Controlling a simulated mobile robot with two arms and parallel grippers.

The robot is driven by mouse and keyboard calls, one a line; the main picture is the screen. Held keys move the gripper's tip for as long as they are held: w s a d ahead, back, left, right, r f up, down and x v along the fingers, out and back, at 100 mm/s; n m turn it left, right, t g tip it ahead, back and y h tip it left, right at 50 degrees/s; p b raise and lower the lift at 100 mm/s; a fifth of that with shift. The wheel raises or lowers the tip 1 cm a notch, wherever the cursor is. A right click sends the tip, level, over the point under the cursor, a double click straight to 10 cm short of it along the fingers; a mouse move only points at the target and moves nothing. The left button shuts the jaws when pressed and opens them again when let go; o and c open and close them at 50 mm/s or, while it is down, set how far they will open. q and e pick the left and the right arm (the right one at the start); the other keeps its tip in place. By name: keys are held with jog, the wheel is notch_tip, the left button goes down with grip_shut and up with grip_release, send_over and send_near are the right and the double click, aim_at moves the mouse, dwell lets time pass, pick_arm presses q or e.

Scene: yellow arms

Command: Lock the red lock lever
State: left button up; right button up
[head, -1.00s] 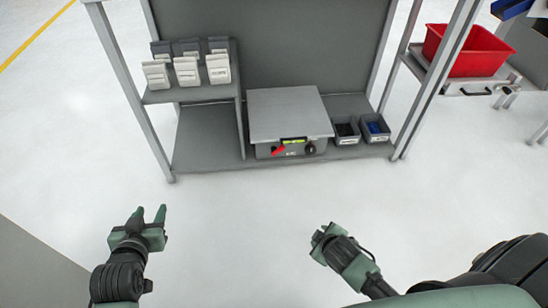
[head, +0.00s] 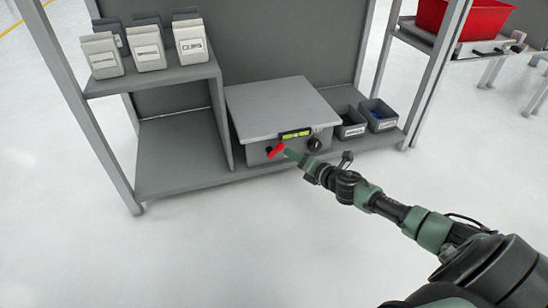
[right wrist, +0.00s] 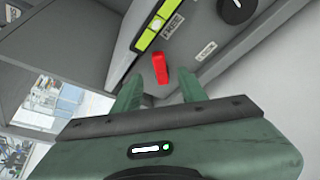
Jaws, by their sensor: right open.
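The red lock lever (head: 275,151) sits on the front face of a grey box (head: 284,106) on the shelf, below a yellow-green level vial. In the right wrist view the lever (right wrist: 160,68) lies just beyond and between the two fingertips. My right gripper (head: 290,155) reaches to the front of the box, right beside the lever. It is open, its green fingers (right wrist: 159,88) spread apart with nothing seen held. I cannot tell whether a finger touches the lever. My left gripper is out of view.
A black knob (head: 315,144) is on the box's front, right of the lever. Two small grey bins (head: 351,131) stand to the right. A raised shelf (head: 165,78) with labelled packs is at the left. The floor in front is clear.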

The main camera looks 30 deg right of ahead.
aim_at(281, 149)
jog(key=b+x, duration=0.3)
jog(key=x, duration=0.3)
jog(key=shift+w+f, duration=0.1)
jog(key=shift+w, duration=0.2)
jog(key=shift+w+f+b, duration=0.1)
jog(key=shift+w+b, duration=0.2)
jog(key=shift+w, duration=0.25)
grip_shut()
